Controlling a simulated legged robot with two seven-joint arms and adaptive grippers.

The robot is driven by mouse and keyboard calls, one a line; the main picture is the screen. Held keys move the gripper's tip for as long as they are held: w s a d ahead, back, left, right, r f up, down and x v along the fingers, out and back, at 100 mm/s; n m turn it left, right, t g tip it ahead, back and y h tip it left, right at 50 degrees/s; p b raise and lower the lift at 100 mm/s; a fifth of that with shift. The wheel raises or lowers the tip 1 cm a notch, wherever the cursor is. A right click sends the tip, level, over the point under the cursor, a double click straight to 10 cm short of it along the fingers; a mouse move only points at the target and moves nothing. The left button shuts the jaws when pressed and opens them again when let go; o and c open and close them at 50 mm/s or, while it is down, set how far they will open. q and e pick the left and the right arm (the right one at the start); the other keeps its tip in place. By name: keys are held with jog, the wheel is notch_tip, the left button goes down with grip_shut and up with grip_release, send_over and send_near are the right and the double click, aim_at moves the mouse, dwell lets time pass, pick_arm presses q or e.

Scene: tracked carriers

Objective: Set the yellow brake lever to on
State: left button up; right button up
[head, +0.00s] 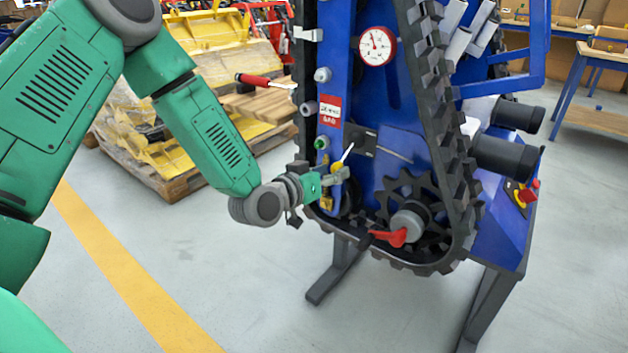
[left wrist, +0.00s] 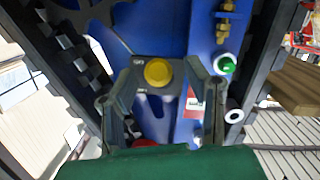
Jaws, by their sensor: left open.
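The yellow brake lever shows in the head view as a small yellow piece (head: 337,167) on the blue carrier frame, just beyond my left gripper. In the left wrist view its round yellow knob (left wrist: 158,72) stands out over a dark plate (left wrist: 139,71) with small white lettering, too small to read surely. My left gripper (head: 336,181) is open at the lower left side of the carrier. In the left wrist view its two fingers (left wrist: 157,90) stand on either side of the knob, with visible gaps. The lever's shaft is hidden behind the knob. My right gripper is not in view.
A green button (left wrist: 226,65) and brass fittings (left wrist: 225,22) sit beside the plate. The black track (head: 440,130) surrounds the frame. The floor in front is clear.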

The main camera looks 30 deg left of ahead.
pick_arm(q)
jog(key=v, duration=1)
jog(key=shift+s+f, duration=0.2)
jog(key=s+d+f+m+g+y+p, duration=0.1)
jog(key=s+f+g+p, duration=0.5)
jog(key=s, duration=0.8)
jog(key=s+d+f+m+g+y+p, duration=0.1)
jog(key=s+d+f+g+p, duration=0.3)
jog(key=s+f+g, duration=0.5)
jog(key=s+f+p, duration=0.1)
jog(key=s+p, duration=0.1)
jog(key=s, duration=0.3)
jog(key=shift+s+d+y, duration=0.2)
jog(key=shift+s+y, duration=0.1)
jog(key=shift+w, duration=0.15)
